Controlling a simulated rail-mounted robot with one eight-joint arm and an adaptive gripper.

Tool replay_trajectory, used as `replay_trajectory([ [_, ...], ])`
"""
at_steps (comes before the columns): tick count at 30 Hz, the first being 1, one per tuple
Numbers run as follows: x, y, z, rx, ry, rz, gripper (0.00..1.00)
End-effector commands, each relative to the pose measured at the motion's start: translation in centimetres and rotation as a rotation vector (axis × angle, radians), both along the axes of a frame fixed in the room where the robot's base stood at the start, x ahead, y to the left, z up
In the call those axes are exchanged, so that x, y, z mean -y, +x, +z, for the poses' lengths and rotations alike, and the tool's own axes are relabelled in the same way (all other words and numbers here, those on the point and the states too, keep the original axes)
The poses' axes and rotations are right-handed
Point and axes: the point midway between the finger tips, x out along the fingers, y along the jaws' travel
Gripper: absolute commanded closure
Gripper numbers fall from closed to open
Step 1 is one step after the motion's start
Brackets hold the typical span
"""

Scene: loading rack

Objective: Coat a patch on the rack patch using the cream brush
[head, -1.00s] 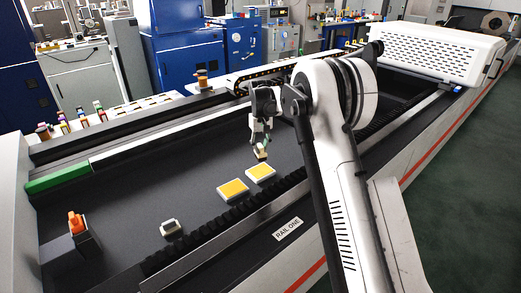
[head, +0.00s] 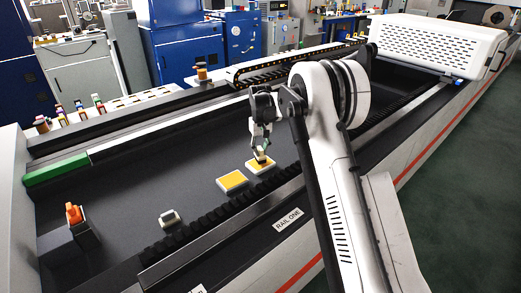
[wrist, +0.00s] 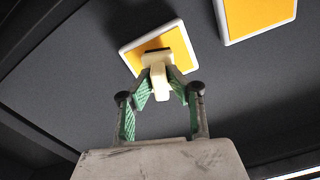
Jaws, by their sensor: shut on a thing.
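My gripper (head: 261,147) is shut on the cream brush (head: 261,157) above the rack bed. In the wrist view, the green-padded fingers of my gripper (wrist: 160,82) close on the cream handle of the brush (wrist: 159,86), whose dark head points away from me. The brush head is over the near edge of a yellow patch with a white border (wrist: 128,51), which also shows in the head view (head: 252,171). The brush looks down at the patch; I cannot tell for sure whether it touches. A shadow darkens the patch beside it. A second yellow patch (head: 232,181) lies to the left in the head view.
An orange piece (head: 74,213) sits on a dark block at the far left. The toothed black rail (head: 215,210) runs close along the patches' near side. The bed left of the patches is mostly clear.

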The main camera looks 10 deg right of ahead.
Motion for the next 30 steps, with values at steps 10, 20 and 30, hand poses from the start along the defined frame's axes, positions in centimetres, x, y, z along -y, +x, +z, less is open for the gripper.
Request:
replay_trajectory([
  [10,0.0,0.0,0.02,0.0,0.0,0.0,1.0],
  [20,0.0,0.01,-0.2,0.0,0.0,0.0,1.0],
  [30,0.0,0.01,-0.55,0.0,0.0,0.0,1.0],
])
